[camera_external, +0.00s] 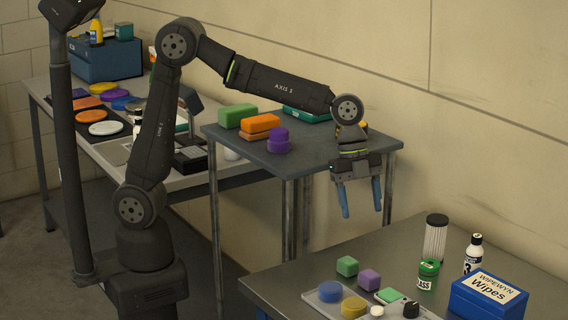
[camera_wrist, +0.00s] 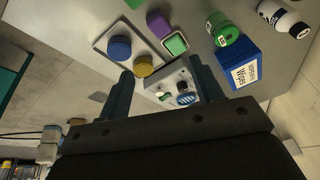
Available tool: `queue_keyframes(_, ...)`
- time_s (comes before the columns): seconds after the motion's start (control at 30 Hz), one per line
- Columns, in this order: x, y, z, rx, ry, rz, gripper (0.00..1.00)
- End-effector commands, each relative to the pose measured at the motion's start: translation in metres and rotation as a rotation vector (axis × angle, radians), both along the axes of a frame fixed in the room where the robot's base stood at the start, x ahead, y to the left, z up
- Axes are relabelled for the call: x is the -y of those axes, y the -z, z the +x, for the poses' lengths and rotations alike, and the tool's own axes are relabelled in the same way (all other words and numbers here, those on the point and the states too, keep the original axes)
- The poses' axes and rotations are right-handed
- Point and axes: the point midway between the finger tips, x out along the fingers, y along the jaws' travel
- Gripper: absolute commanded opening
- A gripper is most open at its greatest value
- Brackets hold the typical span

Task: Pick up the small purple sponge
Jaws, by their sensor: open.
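A small purple block (camera_external: 369,280), likely the sponge, sits on the front grey table (camera_external: 270,283), beside a green block (camera_external: 347,266). In the wrist view the purple block (camera_wrist: 158,24) is at the top, beyond my fingertips. Another small purple block (camera_external: 279,133) sits on a purple round piece (camera_external: 279,147) on the back table. My gripper (camera_external: 362,213) is open and empty, pointing down, well above the front table. In the wrist view its two fingers (camera_wrist: 161,66) are spread apart with nothing held between them.
Close by are a grey tray (camera_external: 313,297) with blue and yellow discs, a light-green block (camera_external: 389,296), a green-lidded jar (camera_external: 428,274), a white bottle (camera_external: 473,253), a tall clear cylinder (camera_external: 435,238) and a blue wipes box (camera_external: 488,297). The front table's left part is clear.

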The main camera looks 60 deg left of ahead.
Motion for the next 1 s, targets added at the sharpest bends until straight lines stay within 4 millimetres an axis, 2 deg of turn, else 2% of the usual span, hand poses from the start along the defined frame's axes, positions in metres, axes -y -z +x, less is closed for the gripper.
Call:
queue_keyframes(0.13, -0.011, 0.002, 0.001, -0.068, -0.24, -0.053, 0.6)
queue_keyframes(0.37, -0.011, 0.013, 0.0, -0.108, -0.355, -0.075, 0.6)
queue_keyframes(0.8, 0.023, 0.097, 0.0, -0.107, -0.352, -0.073, 0.6)
queue_keyframes(1.0, 0.031, 0.115, 0.0, -0.105, -0.351, -0.076, 0.6)
